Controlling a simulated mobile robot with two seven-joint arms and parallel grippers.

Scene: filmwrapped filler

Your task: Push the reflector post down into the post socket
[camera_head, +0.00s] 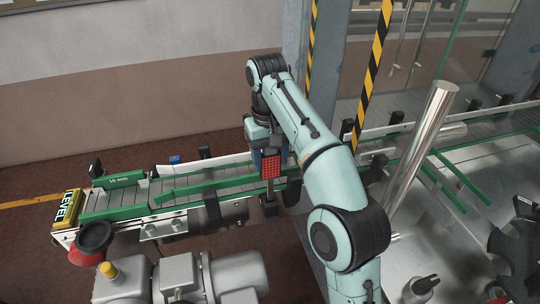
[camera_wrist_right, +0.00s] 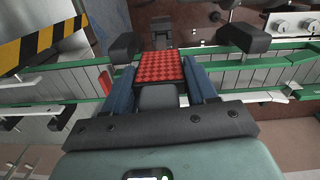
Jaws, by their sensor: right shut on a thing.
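The reflector post (camera_head: 271,166) has a red studded reflector plate on a thin grey stem. It is upright at the near side of the conveyor. My right gripper (camera_head: 269,157) is shut on it from behind. In the right wrist view the red reflector (camera_wrist_right: 162,67) sits between the two blue fingers of the gripper (camera_wrist_right: 162,85). The black post socket (camera_head: 269,208) is directly below, on the conveyor's near side. The stem's lower end meets the socket's top; how deep it sits I cannot tell. My left gripper is not in view.
A conveyor with green rails (camera_head: 115,213) runs behind the post. A yellow LEVEL block (camera_head: 68,207) and a red-and-black knob (camera_head: 95,237) are at its left end. A grey motor (camera_head: 235,274) stands in front. A shiny metal column (camera_head: 420,145) rises at the right.

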